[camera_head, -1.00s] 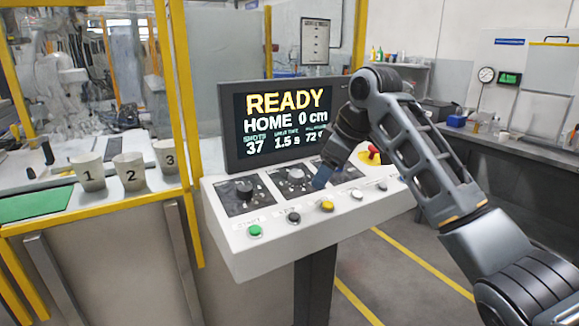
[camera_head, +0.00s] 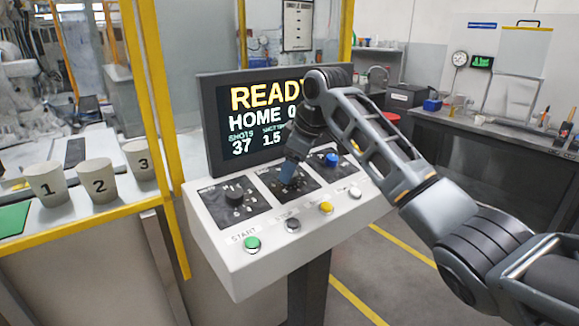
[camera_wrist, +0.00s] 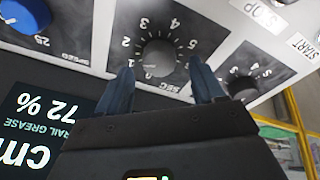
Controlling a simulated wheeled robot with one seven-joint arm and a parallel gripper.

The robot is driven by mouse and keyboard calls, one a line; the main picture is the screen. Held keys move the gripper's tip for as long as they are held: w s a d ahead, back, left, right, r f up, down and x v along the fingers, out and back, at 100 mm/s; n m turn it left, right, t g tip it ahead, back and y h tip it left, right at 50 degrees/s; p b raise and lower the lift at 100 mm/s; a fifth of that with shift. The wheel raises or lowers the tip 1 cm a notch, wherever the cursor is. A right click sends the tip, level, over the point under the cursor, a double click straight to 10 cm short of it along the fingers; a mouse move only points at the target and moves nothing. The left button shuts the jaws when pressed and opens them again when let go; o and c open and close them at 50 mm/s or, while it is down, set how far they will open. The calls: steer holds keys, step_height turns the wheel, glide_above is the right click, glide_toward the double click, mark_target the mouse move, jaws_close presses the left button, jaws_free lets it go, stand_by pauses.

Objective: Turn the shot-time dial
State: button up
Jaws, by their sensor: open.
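The shot-time dial (camera_wrist: 158,57) is a round dark knob on a black plate marked SEC with numbers around it, upside down in the wrist view. In the head view it is mostly hidden behind my gripper (camera_head: 288,174) at the middle plate of the console. My gripper (camera_wrist: 163,70) is open, its two blue fingers pointing at the dial, one fingertip on each side of its lower part in the wrist view. I see a gap on both sides and cannot tell how deep the tips reach. The screen (camera_head: 250,127) shows 37 shots and 1.5, partly covered by my arm.
A blue SPEED dial (camera_wrist: 25,15) and another dark dial (camera_wrist: 243,85) flank it closely. Green START (camera_head: 252,243), grey STOP (camera_head: 292,225), yellow (camera_head: 326,208) and white buttons (camera_head: 355,192) line the console's front. Numbered cups (camera_head: 99,180) stand left behind a yellow frame.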

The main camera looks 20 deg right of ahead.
steer(key=shift+x, duration=1)
steer(key=shift+c, duration=0.2)
steer(key=c, duration=1)
